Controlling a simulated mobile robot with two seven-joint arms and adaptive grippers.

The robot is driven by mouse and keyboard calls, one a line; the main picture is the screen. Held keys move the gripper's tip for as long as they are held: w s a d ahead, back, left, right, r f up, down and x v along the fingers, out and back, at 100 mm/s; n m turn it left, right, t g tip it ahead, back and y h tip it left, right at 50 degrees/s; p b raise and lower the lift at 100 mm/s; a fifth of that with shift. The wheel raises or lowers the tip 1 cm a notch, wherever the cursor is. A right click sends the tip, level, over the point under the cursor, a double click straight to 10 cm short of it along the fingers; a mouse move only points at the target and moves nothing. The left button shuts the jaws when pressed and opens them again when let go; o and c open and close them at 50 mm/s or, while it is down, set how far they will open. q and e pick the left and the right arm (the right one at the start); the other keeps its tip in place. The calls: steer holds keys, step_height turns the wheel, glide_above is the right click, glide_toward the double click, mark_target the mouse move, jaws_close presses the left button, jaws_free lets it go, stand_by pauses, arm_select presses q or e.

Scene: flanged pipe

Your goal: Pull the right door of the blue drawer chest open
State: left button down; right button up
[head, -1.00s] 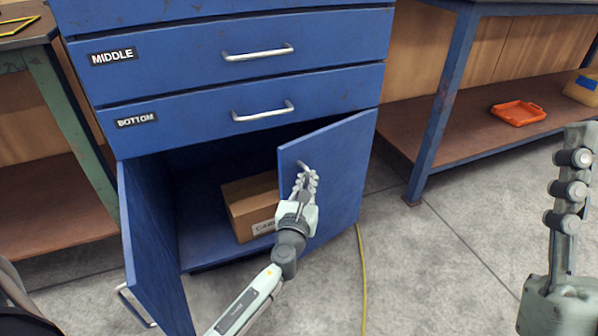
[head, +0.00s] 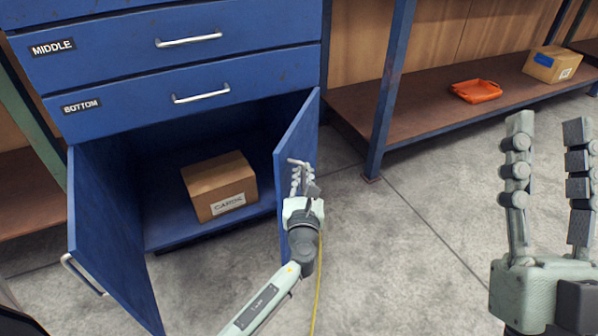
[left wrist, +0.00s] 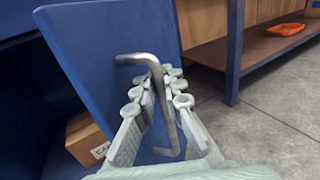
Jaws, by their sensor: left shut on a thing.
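The blue drawer chest (head: 130,112) stands at the left in the head view, its lower compartment open. Its right door (head: 297,150) stands well ajar, swung out toward me; its blue panel fills the upper left of the left wrist view (left wrist: 105,50). My left gripper (head: 303,178) is at this door, with its fingers shut around the metal bar handle (left wrist: 165,100). The left door (head: 112,235) also stands open, with its handle (head: 82,275) on the outer face. My right gripper (head: 548,170) is at the right, open and empty, fingers pointing up.
A cardboard box (head: 222,188) sits inside the compartment. A workbench (head: 440,110) to the right carries an orange tray (head: 476,91) and another box (head: 552,64) on its lower shelf. A yellow cable (head: 318,285) lies on the floor. Concrete floor (head: 410,240) between chest and right gripper is clear.

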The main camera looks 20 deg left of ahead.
arm_select(q)
steer(key=shift+w+d+f, duration=0.1)
steer(key=shift+w+d, duration=0.15)
steer(key=shift+d, duration=0.65)
steer(key=shift+w+d+f, duration=0.1)
steer(key=shift+w+d, duration=0.15)
steer(key=shift+d, duration=0.65)
steer(key=c, duration=1.9)
jaws_free()
steer(key=shift+r, duration=0.1)
steer(key=shift+r, duration=0.1)
